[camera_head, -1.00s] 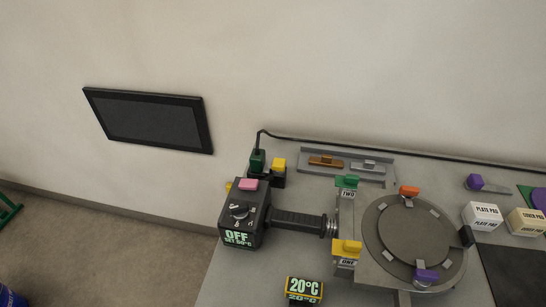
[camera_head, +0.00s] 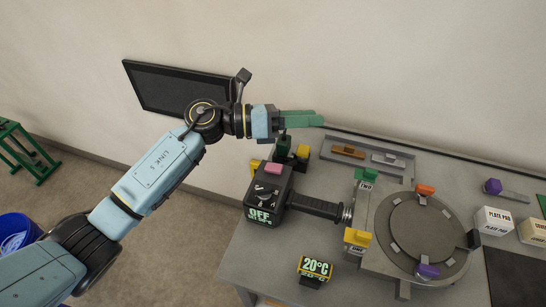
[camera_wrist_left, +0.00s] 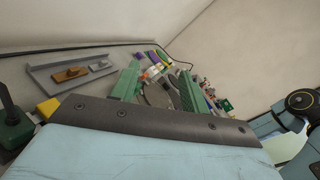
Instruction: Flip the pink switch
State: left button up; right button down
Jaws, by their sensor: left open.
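The pink switch (camera_head: 272,168) sits on top of the dark control box (camera_head: 264,193), whose screen reads OFF. My left gripper (camera_head: 318,119) has green fingers and is above and behind the box, to the upper right of the switch, pointing right along the wall. It touches nothing that I can see. In the left wrist view its two green fingers (camera_wrist_left: 158,88) stand apart with nothing held between them. The pink switch is not visible in that view. My right gripper is not in view.
A green and a yellow block (camera_head: 303,152) stand behind the box, close below my left gripper. A grey tray (camera_head: 411,168) lies along the wall. A round plate fixture (camera_head: 425,230) and a 20°C display (camera_head: 315,270) are on the table. A dark screen hangs on the wall.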

pick_arm(q)
jog(key=a+f+m+g+y, duration=0.1)
jog(key=a+m+g+y, duration=0.15)
jog(key=m+y, duration=0.9)
jog(key=y, duration=0.2)
send_near(277, 167)
jog(key=shift+n+g, duration=0.25)
jog(key=p+x, duration=0.2)
jog(key=x, duration=0.6)
jog(key=shift+w+a+f+p, duration=0.1)
jog(key=shift+w+p, duration=0.1)
jog(key=shift+p, duration=0.2)
jog(key=shift+c, duration=0.4)
jog(key=c, duration=0.9)
jog(key=shift+s+d+t+y+b, duration=0.1)
jog(key=shift+d+t+y+b, duration=0.2)
jog(key=shift+y+b, duration=0.55)
jog(key=shift+s+d+t+y+b, duration=0.1)
jog(key=shift+d+t+y+b, duration=0.15)
jog(key=shift+y+b, duration=0.55)
jog(key=shift+a, duration=0.1)
jog(key=o, duration=1)
